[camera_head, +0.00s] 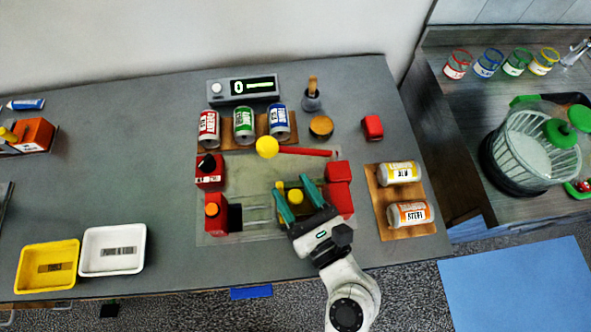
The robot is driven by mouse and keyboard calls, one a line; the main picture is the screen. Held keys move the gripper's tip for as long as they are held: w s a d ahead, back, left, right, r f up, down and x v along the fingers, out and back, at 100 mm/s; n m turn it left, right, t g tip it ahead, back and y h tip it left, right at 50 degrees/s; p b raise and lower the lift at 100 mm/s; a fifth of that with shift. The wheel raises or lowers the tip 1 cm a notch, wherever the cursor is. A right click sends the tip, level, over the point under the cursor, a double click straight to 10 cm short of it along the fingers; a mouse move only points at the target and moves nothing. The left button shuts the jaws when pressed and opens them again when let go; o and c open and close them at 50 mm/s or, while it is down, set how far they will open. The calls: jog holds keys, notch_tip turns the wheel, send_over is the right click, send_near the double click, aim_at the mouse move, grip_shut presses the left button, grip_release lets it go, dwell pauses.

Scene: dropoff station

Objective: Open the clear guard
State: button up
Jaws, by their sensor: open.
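The clear guard seems to be the see-through panel (258,175) over the press station in the middle of the table; its exact edges are hard to make out. My gripper (292,183) is over the front right part of this station. Its two green fingers are open, apart on either side of a yellow block with a round yellow knob (295,195). I cannot tell whether they touch it. The fingers and the gripper body hide part of the block. A red lever (305,152) with a yellow ball (267,147) lies across the back of the station.
Red blocks flank the station, including one with an orange cap (212,211) and one with a black knob (208,168). Several cans stand on a wooden board (237,141) behind. Two cans lie on a board (408,230) at right. Yellow (72,251) and white (138,232) trays are front left.

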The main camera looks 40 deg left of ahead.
jog(key=shift+s+d+f, duration=0.15)
jog(key=shift+d+f, duration=0.05)
jog(key=shift+d, duration=0.3)
jog(key=b+v, duration=0.2)
jog(key=v, duration=0.7)
jog(key=shift+d+r+b, duration=0.2)
jog(key=shift+d+b, duration=0.1)
jog(key=shift+d, duration=0.05)
jog(key=shift+s, duration=0.15)
